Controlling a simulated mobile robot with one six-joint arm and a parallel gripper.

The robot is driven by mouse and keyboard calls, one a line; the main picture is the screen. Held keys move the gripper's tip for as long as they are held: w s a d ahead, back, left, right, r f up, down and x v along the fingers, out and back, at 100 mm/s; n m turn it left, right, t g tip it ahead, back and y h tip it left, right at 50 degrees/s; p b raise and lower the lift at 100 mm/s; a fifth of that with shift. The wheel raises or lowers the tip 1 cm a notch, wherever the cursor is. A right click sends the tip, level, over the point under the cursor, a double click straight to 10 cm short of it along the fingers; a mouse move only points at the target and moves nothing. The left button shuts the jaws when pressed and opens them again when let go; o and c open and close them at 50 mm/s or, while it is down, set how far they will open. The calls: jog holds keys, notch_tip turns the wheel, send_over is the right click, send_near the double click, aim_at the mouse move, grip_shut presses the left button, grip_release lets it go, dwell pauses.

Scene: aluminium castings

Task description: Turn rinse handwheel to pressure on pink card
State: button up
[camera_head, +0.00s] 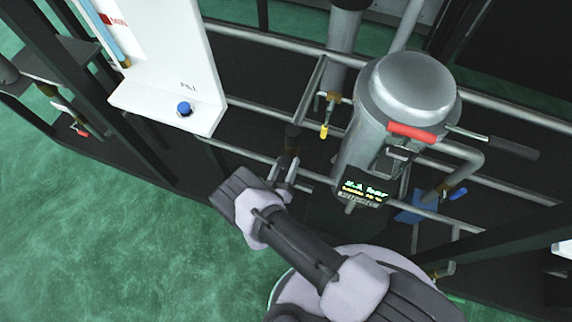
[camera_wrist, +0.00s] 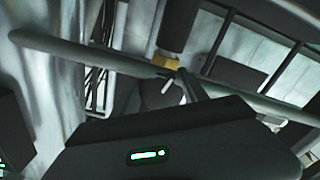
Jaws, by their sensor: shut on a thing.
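My gripper (camera_head: 284,172) is in the lower middle of the head view, at a pipe in front of the metal canister. It is shut on a dark-handled fitting (camera_head: 292,138). In the wrist view this fitting shows as a dark cylinder (camera_wrist: 181,24) with a brass collar (camera_wrist: 164,60), right ahead of my gripper (camera_wrist: 176,78). The contact itself is partly hidden. A small dark display (camera_head: 364,193) with green and yellow text sits low on the canister (camera_head: 410,85); its reading is too small to tell. I cannot make out a pink card or a clear wheel shape.
Horizontal pipes run behind and beside my gripper. A yellow-tipped lever (camera_head: 323,131), a red grip (camera_head: 411,132) and a blue lever (camera_head: 457,194) are close by. A white panel (camera_head: 168,60) with a blue button (camera_head: 184,109) stands left. Green floor (camera_head: 110,240) is open at lower left.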

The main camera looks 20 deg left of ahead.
jog(key=shift+n, duration=0.8)
jog(key=shift+d, duration=0.1)
jog(key=o, duration=1.4)
jog(key=shift+s, duration=0.1)
jog(key=s+p, duration=0.1)
jog(key=s, duration=0.4)
jog(key=s+a+p, duration=0.1)
jog(key=s, duration=0.5)
jog(key=s+p, duration=0.1)
jog(key=s, duration=0.5)
jog(key=shift+s+a, duration=0.15)
jog(key=shift+a, duration=0.05)
